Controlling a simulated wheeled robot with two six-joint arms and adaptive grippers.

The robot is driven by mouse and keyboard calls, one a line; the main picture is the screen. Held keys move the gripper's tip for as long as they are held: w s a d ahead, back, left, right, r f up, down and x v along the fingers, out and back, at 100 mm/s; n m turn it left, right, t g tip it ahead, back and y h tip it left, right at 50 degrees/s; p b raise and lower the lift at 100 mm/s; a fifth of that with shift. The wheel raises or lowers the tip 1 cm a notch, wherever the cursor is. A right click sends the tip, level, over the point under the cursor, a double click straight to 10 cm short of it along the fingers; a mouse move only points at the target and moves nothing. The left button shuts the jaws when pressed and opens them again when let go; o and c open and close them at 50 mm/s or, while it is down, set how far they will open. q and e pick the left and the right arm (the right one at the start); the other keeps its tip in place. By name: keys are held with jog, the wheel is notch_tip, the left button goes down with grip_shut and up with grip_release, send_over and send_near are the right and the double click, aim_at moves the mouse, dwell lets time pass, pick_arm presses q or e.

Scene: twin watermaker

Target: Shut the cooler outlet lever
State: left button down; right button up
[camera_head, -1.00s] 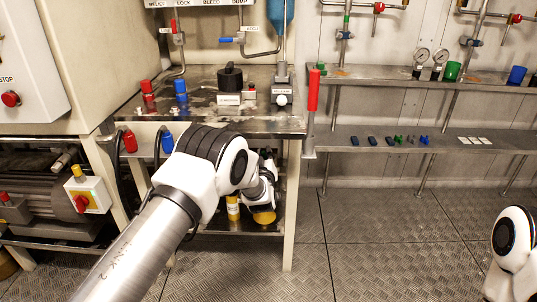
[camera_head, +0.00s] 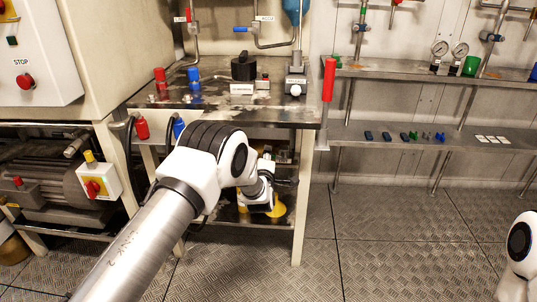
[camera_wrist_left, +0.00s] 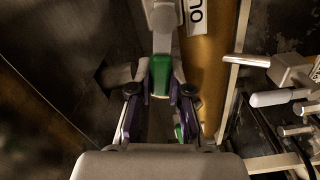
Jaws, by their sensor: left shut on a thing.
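My left gripper (camera_wrist_left: 160,88) is shut on a green lever handle (camera_wrist_left: 159,76) in the left wrist view. The green part sits between its two purple-lined fingers. A grey body above it stands beside a yellow-brown cylinder (camera_wrist_left: 205,70) with a white label, partly cut off, that shows "OU". In the head view the left arm reaches under the workbench, and its wrist (camera_head: 258,192) hides most of the lever area. My right arm shows only at the right edge (camera_head: 520,240); its gripper is out of frame.
The metal bench top (camera_head: 215,108) and its front leg (camera_head: 299,200) stand close around the left arm. A red-handled lever (camera_head: 328,80) rises at the bench's right corner. A pump (camera_head: 50,180) lies at left. The checkered floor (camera_head: 390,240) at right is clear.

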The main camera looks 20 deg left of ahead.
pick_arm(q)
jog(key=shift+a+f+n+b, duration=0.1)
jog(key=shift+f+n+b, duration=0.35)
jog(key=shift+n, duration=0.75)
jog(key=shift+f, duration=0.2)
jog(key=c, duration=1.1)
grip_release()
jog(key=shift+s, duration=0.1)
jog(key=v, duration=1.2)
